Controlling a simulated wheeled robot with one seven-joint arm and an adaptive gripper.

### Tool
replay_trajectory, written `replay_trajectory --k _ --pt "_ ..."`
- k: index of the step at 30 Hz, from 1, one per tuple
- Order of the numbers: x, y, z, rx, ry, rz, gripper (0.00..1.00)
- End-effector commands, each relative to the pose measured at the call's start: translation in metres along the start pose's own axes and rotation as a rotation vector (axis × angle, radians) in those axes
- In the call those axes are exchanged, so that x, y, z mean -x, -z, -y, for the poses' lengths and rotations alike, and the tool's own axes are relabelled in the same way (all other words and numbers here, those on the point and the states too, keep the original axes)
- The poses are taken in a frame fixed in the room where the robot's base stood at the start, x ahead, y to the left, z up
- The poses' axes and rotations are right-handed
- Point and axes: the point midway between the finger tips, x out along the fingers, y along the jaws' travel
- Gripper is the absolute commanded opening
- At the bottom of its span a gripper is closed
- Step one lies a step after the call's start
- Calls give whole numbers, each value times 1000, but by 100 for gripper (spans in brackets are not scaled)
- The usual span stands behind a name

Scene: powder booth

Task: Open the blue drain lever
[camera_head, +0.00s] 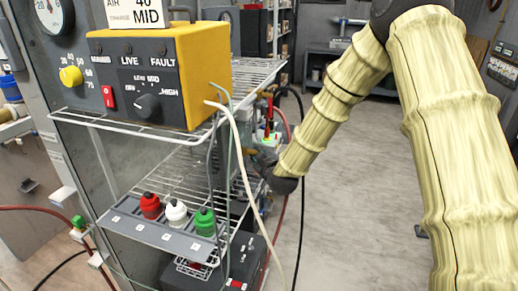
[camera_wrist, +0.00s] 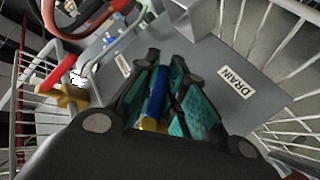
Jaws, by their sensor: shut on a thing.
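The blue drain lever (camera_wrist: 155,92) shows in the wrist view between the teal-padded fingers of my gripper (camera_wrist: 165,66). The fingers are closed around it, with one pad on each side. A brass fitting (camera_wrist: 150,124) shows at the lever's near end. The DRAIN label (camera_wrist: 235,83) is on the grey plate to the right. The fingers hide part of the lever and its valve body. In the head view my gripper (camera_head: 264,160) is small and dark beside the wire rack, and the blue lever cannot be made out there.
A red-handled brass valve (camera_wrist: 66,88) stands left of my gripper in the wrist view. Wire racks (camera_head: 160,170) and a hanging white cable (camera_head: 240,150) are close by. A yellow control box (camera_head: 160,75) sits on the top shelf. Open floor (camera_head: 350,190) lies to the right.

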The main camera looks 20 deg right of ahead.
Motion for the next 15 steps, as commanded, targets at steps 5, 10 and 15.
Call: replay_trajectory --k 5,10,15 --pt "4 3 2 -98 98 92 0" --pt "7 0 7 -193 192 182 0" --pt "10 0 12 -281 279 263 0"
